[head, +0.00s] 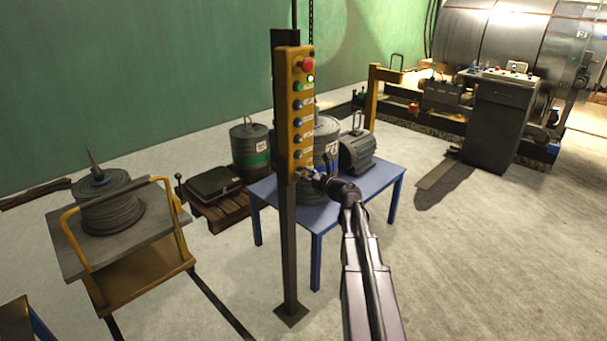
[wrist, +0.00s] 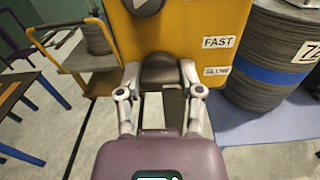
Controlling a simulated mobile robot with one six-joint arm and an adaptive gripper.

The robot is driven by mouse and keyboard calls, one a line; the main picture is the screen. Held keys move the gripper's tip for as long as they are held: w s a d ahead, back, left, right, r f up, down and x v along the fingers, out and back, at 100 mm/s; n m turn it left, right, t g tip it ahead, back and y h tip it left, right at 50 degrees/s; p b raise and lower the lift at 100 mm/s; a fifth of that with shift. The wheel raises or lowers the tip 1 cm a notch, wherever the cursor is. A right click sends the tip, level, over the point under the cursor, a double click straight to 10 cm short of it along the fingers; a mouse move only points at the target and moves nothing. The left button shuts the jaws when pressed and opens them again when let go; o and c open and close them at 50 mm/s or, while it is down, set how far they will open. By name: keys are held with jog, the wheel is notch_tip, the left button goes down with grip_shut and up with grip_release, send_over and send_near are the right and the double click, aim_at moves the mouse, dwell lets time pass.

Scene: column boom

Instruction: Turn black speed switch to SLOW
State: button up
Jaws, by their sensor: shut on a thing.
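The yellow control box (head: 294,115) hangs on a dark post, with a red button, a green button and several blue buttons down its front. In the wrist view the black speed switch (wrist: 160,66) sits at the low end of the yellow panel (wrist: 185,28). A FAST label (wrist: 217,42) is to its right, with a SLOW label (wrist: 217,71) below that. My gripper (wrist: 160,76) is shut on the switch, one finger on each side. In the head view my gripper (head: 313,176) is at the box's lower end and hides the switch. I cannot tell which label the switch points to.
A blue table (head: 377,183) with cable drums and a motor (head: 357,150) stands close behind the post. A yellow cart (head: 140,283) with a cable reel (head: 107,204) is at left. A dark console (head: 502,122) stands at back right. The floor at right is clear.

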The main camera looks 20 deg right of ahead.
jog(key=shift+m, duration=1.2)
jog(key=o, duration=1.1)
jog(key=shift+o, duration=0.2)
jog(key=v, duration=1.2)
jog(key=shift+a, duration=0.1)
